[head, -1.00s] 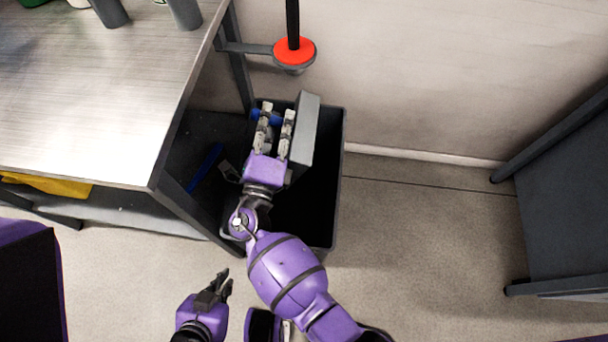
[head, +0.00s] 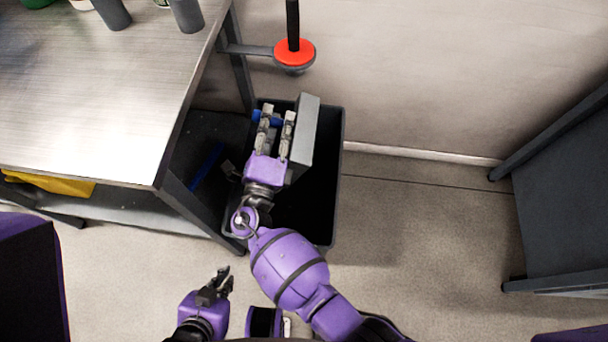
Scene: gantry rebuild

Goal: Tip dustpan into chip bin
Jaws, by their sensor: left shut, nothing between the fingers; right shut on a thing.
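The dark chip bin (head: 322,215) stands on the floor beside the bench, open at the top. The grey dustpan (head: 306,130) is over the bin's far part, turned steeply on its side. A bit of blue (head: 257,116), possibly its handle, shows by the fingers. My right gripper (head: 278,118) is shut on the dustpan, over the bin. The dark inside of the bin shows no clear contents. My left gripper (head: 224,278) is shut and empty, low in front of the bin, near the bottom edge of the view.
A metal-topped bench (head: 90,95) stands at the left, with a yellow cloth (head: 50,184) and a blue item (head: 207,166) below the top. A red disc on a black pole (head: 294,52) is behind the bin. A grey cabinet (head: 565,200) stands at right. Floor between is clear.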

